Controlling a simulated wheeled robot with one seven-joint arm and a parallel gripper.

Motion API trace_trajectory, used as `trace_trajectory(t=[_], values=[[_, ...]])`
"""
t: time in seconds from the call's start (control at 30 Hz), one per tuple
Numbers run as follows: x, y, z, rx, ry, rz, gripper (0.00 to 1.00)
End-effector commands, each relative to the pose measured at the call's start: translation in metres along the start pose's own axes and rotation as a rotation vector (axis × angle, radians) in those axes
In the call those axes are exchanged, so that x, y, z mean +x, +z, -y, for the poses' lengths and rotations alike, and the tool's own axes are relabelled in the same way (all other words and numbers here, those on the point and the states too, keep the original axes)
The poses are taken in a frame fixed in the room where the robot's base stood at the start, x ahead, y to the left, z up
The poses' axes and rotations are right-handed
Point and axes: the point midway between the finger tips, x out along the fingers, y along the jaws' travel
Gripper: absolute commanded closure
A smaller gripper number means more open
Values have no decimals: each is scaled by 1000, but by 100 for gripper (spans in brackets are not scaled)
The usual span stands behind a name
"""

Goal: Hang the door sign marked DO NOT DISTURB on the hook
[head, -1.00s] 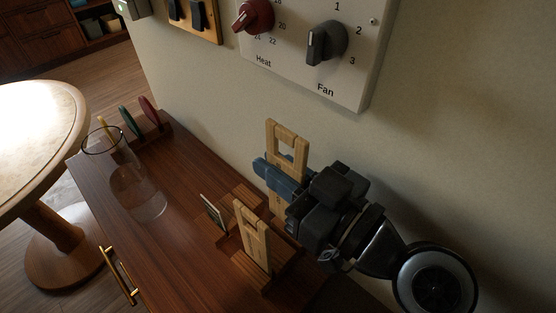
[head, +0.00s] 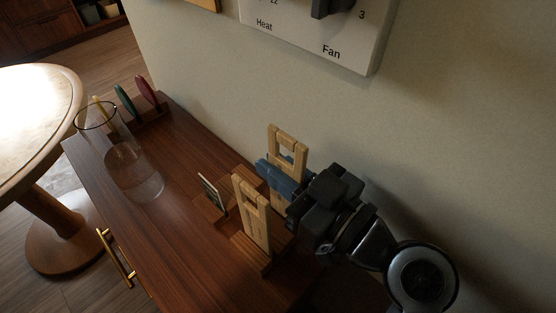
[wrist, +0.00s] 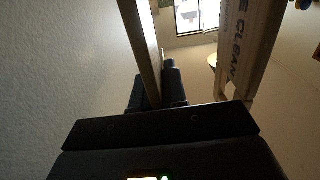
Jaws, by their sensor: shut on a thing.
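My gripper (head: 278,178) is shut on a light wooden door sign (head: 290,139) with a rectangular cut-out near its top. The held sign is roughly upright, close to the wall and behind the rack. In the wrist view the held sign (wrist: 145,45) shows edge-on between the dark fingers; its lettering is not readable. A second wooden sign (head: 252,215) stands in a wooden rack (head: 244,247), nearer the camera. I see no hook in these frames.
A Heat and Fan panel (head: 350,45) is on the wall above. A round table (head: 35,100) stands left.

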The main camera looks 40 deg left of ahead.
Motion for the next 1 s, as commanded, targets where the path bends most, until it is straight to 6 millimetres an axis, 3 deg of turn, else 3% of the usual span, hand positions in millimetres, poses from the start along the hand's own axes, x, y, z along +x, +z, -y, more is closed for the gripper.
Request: trace_trajectory(t=[0.5, 1.0], values=[[0, 28, 0, -1, -1, 0, 100], [0, 32, 0, -1, -1, 0, 100]])
